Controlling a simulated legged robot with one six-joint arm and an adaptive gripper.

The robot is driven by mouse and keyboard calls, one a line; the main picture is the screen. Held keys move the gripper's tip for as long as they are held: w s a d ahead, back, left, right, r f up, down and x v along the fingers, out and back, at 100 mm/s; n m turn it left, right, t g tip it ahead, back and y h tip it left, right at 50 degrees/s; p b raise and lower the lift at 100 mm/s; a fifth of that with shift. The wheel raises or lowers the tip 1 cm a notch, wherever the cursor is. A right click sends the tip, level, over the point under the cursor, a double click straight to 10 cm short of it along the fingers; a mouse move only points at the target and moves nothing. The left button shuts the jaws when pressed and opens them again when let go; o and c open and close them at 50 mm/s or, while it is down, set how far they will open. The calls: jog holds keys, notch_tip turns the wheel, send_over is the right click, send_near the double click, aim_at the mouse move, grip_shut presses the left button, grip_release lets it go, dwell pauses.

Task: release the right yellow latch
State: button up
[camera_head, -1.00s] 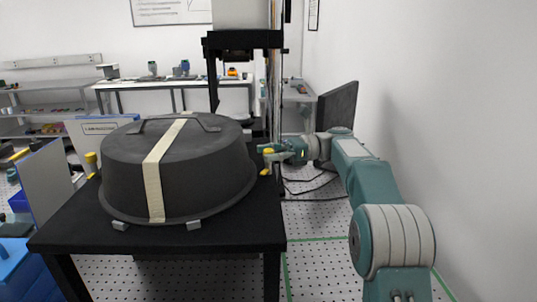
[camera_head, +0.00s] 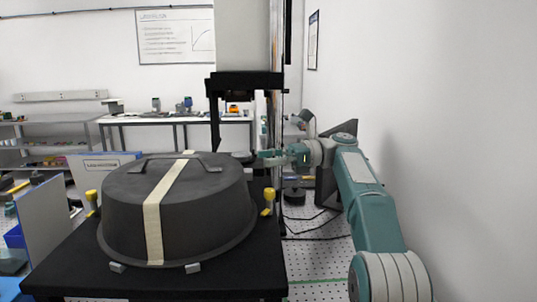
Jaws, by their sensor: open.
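The right yellow latch (camera_head: 268,199) stands upright at the right edge of the black table, close beside the large dark round cover (camera_head: 220,212). A pale strap (camera_head: 153,222) runs over the cover. My gripper (camera_head: 263,157) is open and points left. It is above and apart from the right latch, at about the height of the cover's top, and nothing shows between its fingers. The fingers are small and partly lost against the dark stand. A second yellow latch (camera_head: 91,200) stands at the cover's left side.
The black table (camera_head: 225,280) carries the cover, with small grey blocks (camera_head: 193,267) at its front rim. A tall dark stand (camera_head: 246,85) rises behind. A grey panel (camera_head: 47,215) stands at left. A white wall bounds the right side.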

jog(key=shift+r, duration=0.6)
jog(key=shift+r, duration=0.1)
notch_tip(320, 180, up, 2)
jog(key=m+t+y, duration=0.2)
jog(key=t, duration=0.2)
jog(key=m+t+h, duration=0.9)
jog(key=m+t, duration=0.3)
jog(key=t, duration=0.3)
send_near(273, 196)
jog(key=shift+y, duration=0.3)
jog(key=x, duration=1.1)
jog(key=shift+w, duration=0.3)
grip_shut()
